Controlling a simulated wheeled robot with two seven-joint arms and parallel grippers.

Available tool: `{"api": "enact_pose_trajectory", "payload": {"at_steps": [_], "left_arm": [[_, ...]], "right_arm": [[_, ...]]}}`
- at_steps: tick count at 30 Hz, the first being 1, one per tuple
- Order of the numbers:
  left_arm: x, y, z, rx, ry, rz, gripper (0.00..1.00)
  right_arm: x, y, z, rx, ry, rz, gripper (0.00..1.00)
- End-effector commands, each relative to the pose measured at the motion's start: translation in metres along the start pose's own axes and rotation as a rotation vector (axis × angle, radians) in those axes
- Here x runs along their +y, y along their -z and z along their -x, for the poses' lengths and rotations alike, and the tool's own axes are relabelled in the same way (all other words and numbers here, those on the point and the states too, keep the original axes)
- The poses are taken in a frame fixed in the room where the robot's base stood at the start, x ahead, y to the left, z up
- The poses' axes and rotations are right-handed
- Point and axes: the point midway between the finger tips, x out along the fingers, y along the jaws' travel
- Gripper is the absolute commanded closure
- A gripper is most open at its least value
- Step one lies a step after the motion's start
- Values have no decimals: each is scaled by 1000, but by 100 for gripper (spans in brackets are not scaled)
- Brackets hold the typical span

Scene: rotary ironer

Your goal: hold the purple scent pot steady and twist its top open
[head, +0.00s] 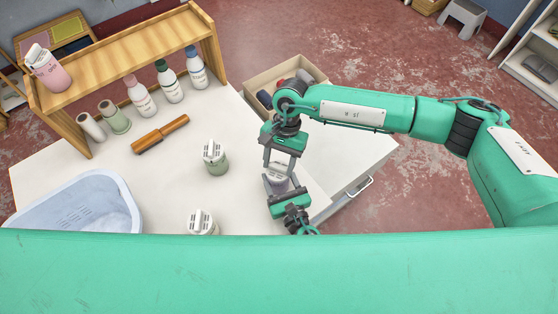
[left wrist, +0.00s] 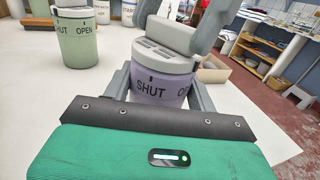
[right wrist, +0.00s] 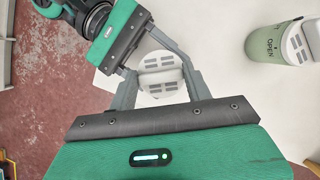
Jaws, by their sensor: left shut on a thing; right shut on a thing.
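The purple scent pot (head: 277,187) stands upright near the table's right edge. My left gripper (head: 283,190) is shut around the pot's body from the near side. My right gripper (head: 279,165) comes from above and is shut on the top. In the right wrist view the slotted top (right wrist: 160,78) sits between my right fingers. The far side of the pot is hidden.
A green pot (head: 215,160) stands to the left; another pot (head: 203,222) is partly hidden behind my green body. A cardboard box (head: 262,82) sits behind.

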Motion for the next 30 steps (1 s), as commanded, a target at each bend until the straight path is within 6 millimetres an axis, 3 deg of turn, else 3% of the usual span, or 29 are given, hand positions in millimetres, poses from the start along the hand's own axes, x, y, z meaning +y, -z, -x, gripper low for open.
{"api": "enact_pose_trajectory", "payload": {"at_steps": [20,21,24,30], "left_arm": [[0,1,0,1,0,-1,70],[0,1,0,1,0,-1,70],[0,1,0,1,0,-1,70],[0,1,0,1,0,-1,70]], "right_arm": [[0,0,0,0,-25,62,73],[0,0,0,0,-25,62,48],[0,0,0,0,-25,62,28],[0,0,0,0,-25,61,27]]}}
